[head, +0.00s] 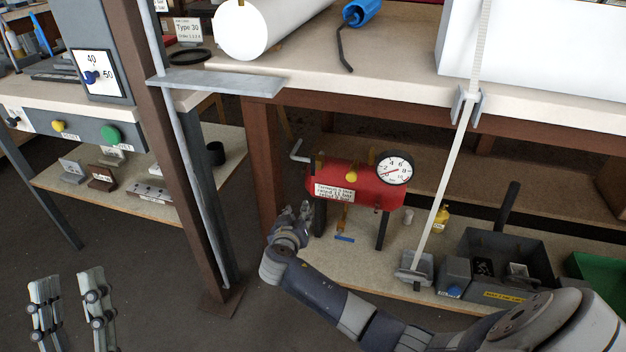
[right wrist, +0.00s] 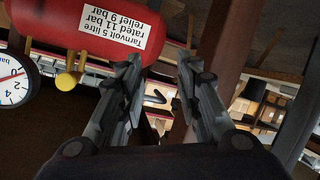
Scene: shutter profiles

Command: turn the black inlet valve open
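A red air tank (head: 345,184) with a white label and a round gauge (head: 394,168) stands on the low shelf. It also shows at the upper left of the right wrist view (right wrist: 85,22). I cannot clearly pick out the black inlet valve. A small dark angled piece (right wrist: 155,97) shows between my right fingers in the wrist view, beyond the tank's end; I cannot tell if it is the valve. My right gripper (head: 305,211) is at the tank's left end, its fingers apart and empty. My left gripper (head: 69,290) is open and empty, low at the left.
A grey bent pipe (head: 299,152) rises at the tank's left end. A brown post (head: 170,140) stands left of the right gripper. The workbench (head: 400,80) overhangs the tank. A grey toolbox (head: 500,257) and a yellow bottle (head: 441,219) stand to its right.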

